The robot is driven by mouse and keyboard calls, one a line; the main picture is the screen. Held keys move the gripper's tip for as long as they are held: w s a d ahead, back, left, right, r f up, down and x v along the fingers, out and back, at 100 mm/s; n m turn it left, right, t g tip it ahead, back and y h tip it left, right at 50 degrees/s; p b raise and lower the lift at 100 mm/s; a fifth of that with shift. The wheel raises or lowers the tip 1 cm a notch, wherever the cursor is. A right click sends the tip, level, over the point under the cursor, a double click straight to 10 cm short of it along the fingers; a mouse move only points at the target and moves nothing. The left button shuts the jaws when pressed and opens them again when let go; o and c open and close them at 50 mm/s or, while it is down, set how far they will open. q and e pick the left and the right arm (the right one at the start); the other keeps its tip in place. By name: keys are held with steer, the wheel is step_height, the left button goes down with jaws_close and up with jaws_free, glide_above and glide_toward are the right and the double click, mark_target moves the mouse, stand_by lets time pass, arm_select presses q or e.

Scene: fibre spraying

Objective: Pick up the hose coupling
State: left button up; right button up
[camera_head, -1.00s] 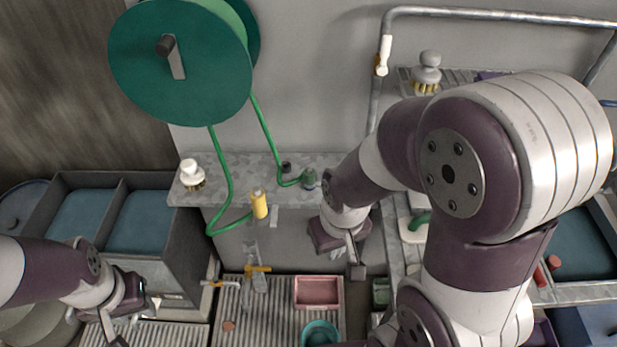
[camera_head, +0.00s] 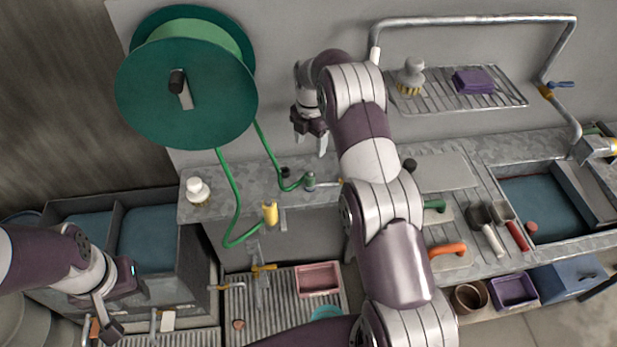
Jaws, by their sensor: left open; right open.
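A small grey-green hose coupling (camera_head: 310,181) sits at the end of a green hose (camera_head: 268,152) on the grey counter, near its back edge. A yellow fitting (camera_head: 270,213) is at the end of another green hose run, at the counter's front edge. My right gripper (camera_head: 309,146) is open and empty, pointing down, above and slightly behind the coupling in the picture, apart from it. My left gripper (camera_head: 113,325) is open at the lower left, far from the coupling and partly cut by the view.
A large green hose reel (camera_head: 200,110) hangs on the wall at upper left. A white-topped brush (camera_head: 198,190) stands on the counter's left end. A wire shelf (camera_head: 450,103) holds a brush and purple block. A pink tray (camera_head: 318,279) lies below. My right arm blocks the counter's middle.

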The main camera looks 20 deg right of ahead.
mark_target(310, 172)
step_height(310, 172, down, 4)
steer(key=b, duration=0.3)
steer(key=shift+d+n+b, duration=0.1)
steer(key=shift+n+b, duration=0.25)
steer(key=shift+n, duration=0.05)
steer(key=f, duration=0.1)
steer(key=f+p, duration=0.1)
steer(key=w+f, duration=0.1)
steer(key=shift+a+f+p, duration=0.15)
steer(key=shift+a+p, duration=0.15)
steer(key=shift+a, duration=0.05)
steer(key=shift+s+d+f+p, duration=0.1)
steer(key=shift+s+f+p, duration=0.2)
steer(key=shift+f+p, duration=0.25)
steer(key=shift+s+d+f+p, duration=0.1)
steer(key=shift+s+f+p, duration=0.15)
steer(key=shift+f+p, duration=0.2)
step_height(310, 172, down, 3)
steer(key=shift+p, duration=0.45)
steer(key=shift+w+f, duration=0.2)
steer(key=shift+f, duration=0.2)
steer(key=shift+s+r, duration=0.1)
steer(key=shift+s, duration=0.05)
steer(key=c, duration=1)
steer(key=shift+c, duration=0.9)
arm_select(q)
steer(key=shift+w+a+r, duration=0.1)
steer(key=shift+w+r, duration=0.05)
steer(key=shift+w, duration=0.15)
